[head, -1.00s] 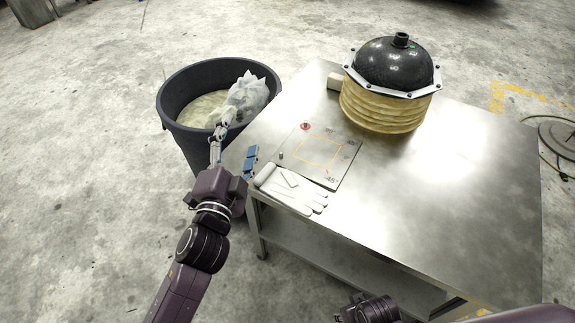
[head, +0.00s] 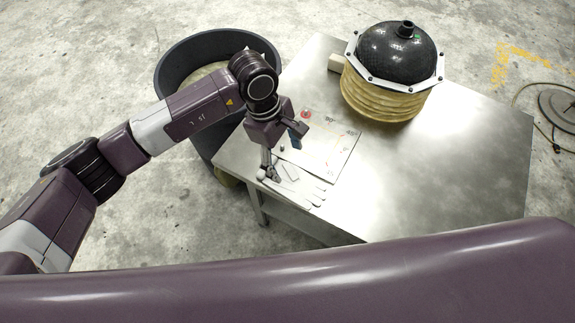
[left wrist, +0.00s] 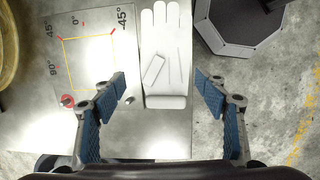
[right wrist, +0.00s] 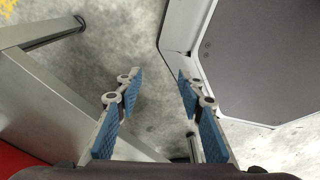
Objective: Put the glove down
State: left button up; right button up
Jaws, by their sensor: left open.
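The white glove (head: 303,185) lies flat at the near-left corner of the steel table, beside the marked plate. In the left wrist view the whole glove (left wrist: 166,45) shows, fingers pointing away and cuff nearest my left gripper (left wrist: 160,77). The left fingers are open on either side of the cuff end and do not close on it. In the head view my left gripper (head: 270,168) hangs at the cuff end; its height above the table is hard to tell. My right gripper (right wrist: 160,73) is open and empty, over the floor.
The marked plate (head: 335,150) lies next to the glove. A black dome on a yellowish ribbed base (head: 385,95) stands at the back of the steel table (head: 450,165). A dark bin (head: 175,75) stands left, partly behind my arm. The table's right part is clear.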

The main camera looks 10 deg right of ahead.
pick_arm(q)
jog(key=w+a, duration=0.1)
jog(key=w+a+y, duration=0.1)
jog(key=a, duration=0.1)
jog(key=w+a+y, duration=0.1)
jog(key=shift+a+r+t, duration=0.3)
jog(key=shift+a+t, duration=0.05)
jog(key=shift+t, duration=0.05)
jog(key=shift+w+a+f+b, duration=0.15)
jog(key=shift+f+b, duration=0.1)
jog(key=shift+f, duration=0.2)
jog(key=shift+s+a+f+b, duration=0.1)
jog(key=shift+f+b, duration=0.1)
jog(key=shift+f, duration=0.25)
jog(key=f, duration=0.2)
jog(key=f+b, duration=0.1)
jog(key=f, duration=0.1)
jog(key=f+b, duration=0.1)
jog(key=shift+w+f, duration=0.3)
jog(key=shift+f, duration=0.1)
pick_arm(e)
jog(key=f, duration=0.1)
jog(key=s+f, duration=0.1)
jog(key=f, duration=0.1)
jog(key=shift+d+f, duration=0.1)
jog(key=shift+d, duration=0.05)
pick_arm(q)
jog(key=shift+c, duration=0.4)
jog(key=shift+r, duration=0.1)
jog(key=c, duration=0.8)
